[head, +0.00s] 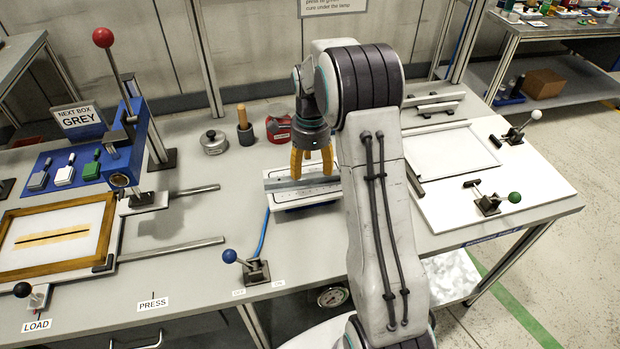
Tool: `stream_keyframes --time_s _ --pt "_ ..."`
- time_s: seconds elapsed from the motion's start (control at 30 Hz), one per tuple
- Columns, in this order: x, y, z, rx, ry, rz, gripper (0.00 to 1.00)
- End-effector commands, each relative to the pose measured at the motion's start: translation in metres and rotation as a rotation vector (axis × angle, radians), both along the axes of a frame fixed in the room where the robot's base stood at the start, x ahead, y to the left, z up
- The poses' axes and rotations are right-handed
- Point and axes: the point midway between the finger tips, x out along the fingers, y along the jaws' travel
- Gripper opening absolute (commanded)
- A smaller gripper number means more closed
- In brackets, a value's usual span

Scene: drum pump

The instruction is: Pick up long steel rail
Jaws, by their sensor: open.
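My arm hides the right end of the unit. Two other long steel rails lie on the bench to the left, a rear one (196,190) and a front one (172,248). I cannot tell from looks alone which is the named rail.
Behind are a metal pot (214,142), a wooden-handled tool (245,128) and a red object (279,128). A blue press (128,140) stands left. A white board (455,205) with clamps lies right.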

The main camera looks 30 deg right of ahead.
Motion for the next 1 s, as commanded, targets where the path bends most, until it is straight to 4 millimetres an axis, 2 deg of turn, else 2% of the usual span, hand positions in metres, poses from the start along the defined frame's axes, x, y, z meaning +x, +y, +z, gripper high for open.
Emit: stream_keyframes --time_s 0.4,0.8,1.0 --pt "0.001 -0.001 -0.044 0.001 0.002 0.002 0.62" --pt "0.002 -0.001 -0.050 0.000 -0.001 0.002 0.63" --pt "0.002 -0.001 -0.050 0.000 -0.001 0.002 0.45"
